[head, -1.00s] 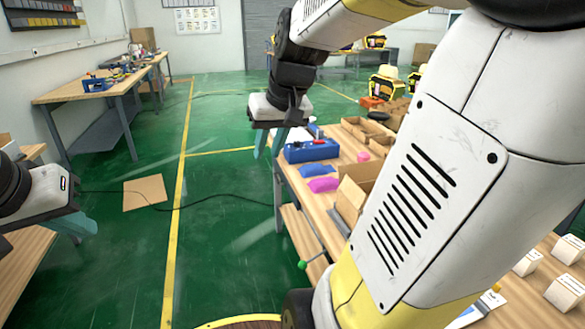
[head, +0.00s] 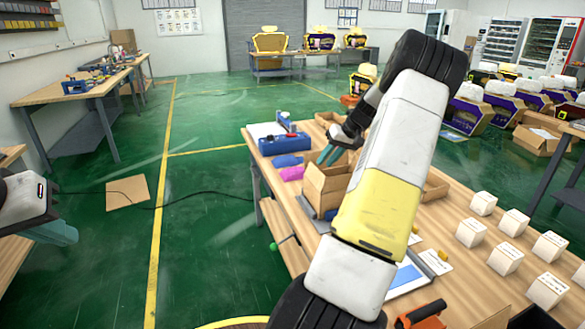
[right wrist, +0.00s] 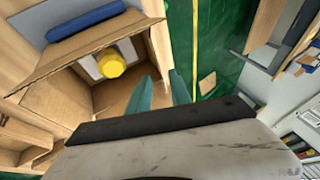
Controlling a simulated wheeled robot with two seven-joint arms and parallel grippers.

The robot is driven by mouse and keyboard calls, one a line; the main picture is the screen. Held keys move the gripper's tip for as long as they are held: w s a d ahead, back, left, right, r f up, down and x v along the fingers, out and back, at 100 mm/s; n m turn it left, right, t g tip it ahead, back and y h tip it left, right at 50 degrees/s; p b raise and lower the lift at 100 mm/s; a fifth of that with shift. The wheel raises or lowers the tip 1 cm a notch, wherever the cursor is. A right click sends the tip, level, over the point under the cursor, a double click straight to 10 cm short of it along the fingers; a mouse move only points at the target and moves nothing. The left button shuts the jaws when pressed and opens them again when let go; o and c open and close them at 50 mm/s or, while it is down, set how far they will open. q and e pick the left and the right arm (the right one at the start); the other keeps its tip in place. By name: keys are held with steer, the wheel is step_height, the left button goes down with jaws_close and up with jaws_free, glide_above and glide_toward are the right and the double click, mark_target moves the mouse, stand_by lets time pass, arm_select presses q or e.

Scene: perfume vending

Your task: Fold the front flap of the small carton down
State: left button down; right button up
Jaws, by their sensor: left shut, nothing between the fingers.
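The small carton (head: 322,190) stands open on the table, partly hidden behind my right arm. In the right wrist view, its inside (right wrist: 115,92) shows, holding a yellow-capped item (right wrist: 112,64). A raised cardboard flap (right wrist: 75,48) runs along the carton's upper side in that view. My right gripper (head: 328,156) is at the carton's far side; its teal fingers (right wrist: 163,82) look apart, at the carton's edge. I cannot tell whether they touch it. My left gripper (head: 58,232) is shut and empty at the far left, away from the carton.
A blue toolbox (head: 284,146), a blue pouch (head: 287,161) and a pink pouch (head: 291,173) lie left of the carton. Several white boxes (head: 505,257) stand on the table's right part. An orange-handled tool (head: 421,315) lies near the front.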

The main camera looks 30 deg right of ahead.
mark_target(318, 171)
steer(key=x, duration=0.6)
steer(key=shift+w+a+f, duration=0.1)
steer(key=shift+w+a, duration=0.05)
steer(key=shift+c, duration=0.3)
jaws_close()
stand_by(1.0)
